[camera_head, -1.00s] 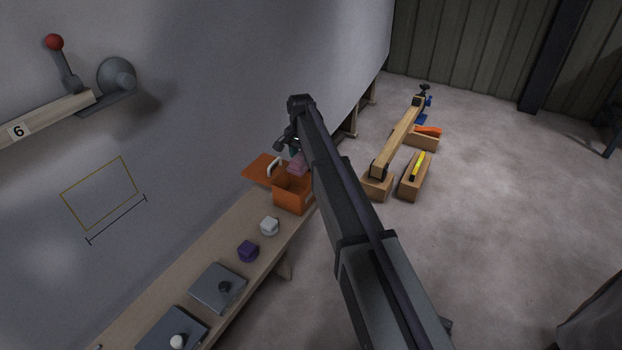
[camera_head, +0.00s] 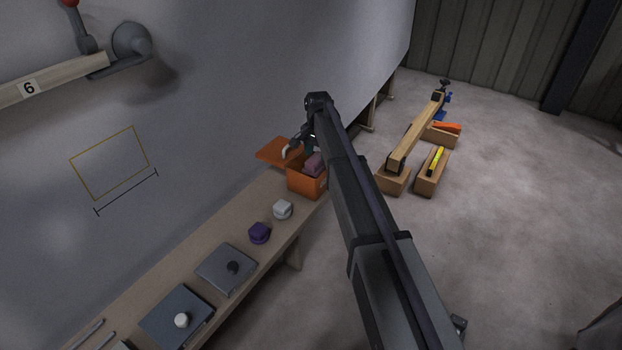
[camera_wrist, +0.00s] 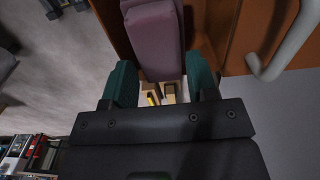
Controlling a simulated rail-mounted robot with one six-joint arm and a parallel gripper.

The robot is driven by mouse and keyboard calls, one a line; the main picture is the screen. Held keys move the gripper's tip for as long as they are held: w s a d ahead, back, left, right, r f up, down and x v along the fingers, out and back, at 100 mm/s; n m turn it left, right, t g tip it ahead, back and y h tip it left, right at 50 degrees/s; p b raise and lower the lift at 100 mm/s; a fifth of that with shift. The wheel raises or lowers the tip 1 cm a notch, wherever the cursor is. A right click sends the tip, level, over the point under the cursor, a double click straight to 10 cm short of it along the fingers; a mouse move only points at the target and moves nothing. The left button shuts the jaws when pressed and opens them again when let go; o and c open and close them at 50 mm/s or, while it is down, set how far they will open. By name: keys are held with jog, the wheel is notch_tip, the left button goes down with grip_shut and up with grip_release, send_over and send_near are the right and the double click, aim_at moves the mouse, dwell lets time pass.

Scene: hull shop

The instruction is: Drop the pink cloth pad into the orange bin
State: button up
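The pink cloth pad (camera_head: 315,163) shows at the mouth of the orange bin (camera_head: 304,184), partly behind my arm. In the wrist view the pad (camera_wrist: 153,38) is a mauve block between the two teal fingers of my gripper (camera_wrist: 162,78) and reaches past their tips. In the head view my gripper (camera_head: 308,143) is small and dark above the bin. Whether the pad touches the bin is hidden.
An orange lid-like panel (camera_head: 272,152) with a pale handle (camera_wrist: 288,45) lies beside the bin. A white knob (camera_head: 282,210), a purple knob (camera_head: 259,233) and grey plates (camera_head: 226,269) sit along the bench (camera_head: 205,240). A wooden beam (camera_head: 415,135) stands on blocks to the right.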

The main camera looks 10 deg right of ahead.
jog(key=o, duration=0.4)
notch_tip(320, 180, up, 11)
jog(key=p, duration=1)
jog(key=shift+p, duration=0.4)
jog(key=shift+f, duration=0.1)
jog(key=s+r+n+p, duration=0.2)
jog(key=s+n, duration=0.1)
jog(key=s, duration=0.9)
jog(key=s+r+n+p, duration=0.2)
jog(key=s+r+p, duration=0.1)
jog(key=s, duration=0.9)
jog(key=s+r+n+p, duration=0.3)
jog(key=s, duration=1)
jog(key=shift+a+n, duration=0.25)
jog(key=shift+n, duration=0.05)
